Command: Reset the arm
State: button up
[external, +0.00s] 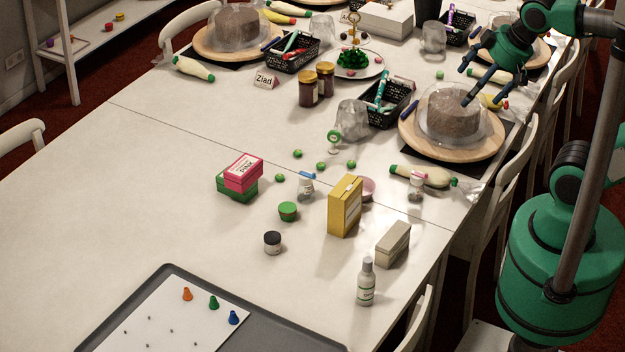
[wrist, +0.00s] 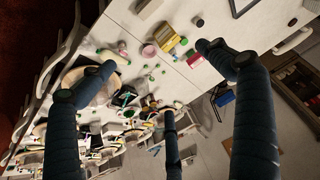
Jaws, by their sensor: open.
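My gripper (external: 472,85) is at the upper right of the external view, its dark fingers spread and pointing down and to the left. It appears over or in front of the nearest covered cake (external: 452,112); the height gap cannot be judged. That cake is brown, under a clear dome on a round wooden turntable (external: 425,141). In the wrist view, the gripper (wrist: 160,78) shows three fingers spread wide with nothing between them. The table and its objects lie far beyond the fingers.
The long white table (external: 110,190) is crowded at the back with turntables, black baskets (external: 388,108) and jars (external: 308,86). A yellow box (external: 345,206) and white bottle (external: 366,281) stand nearer. A grey tray (external: 262,322) lies in front. The left table area is clear. Chairs line the right edge.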

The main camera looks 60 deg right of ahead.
jog(key=shift+f+b, duration=1.65)
jog(key=shift+f, duration=0.3)
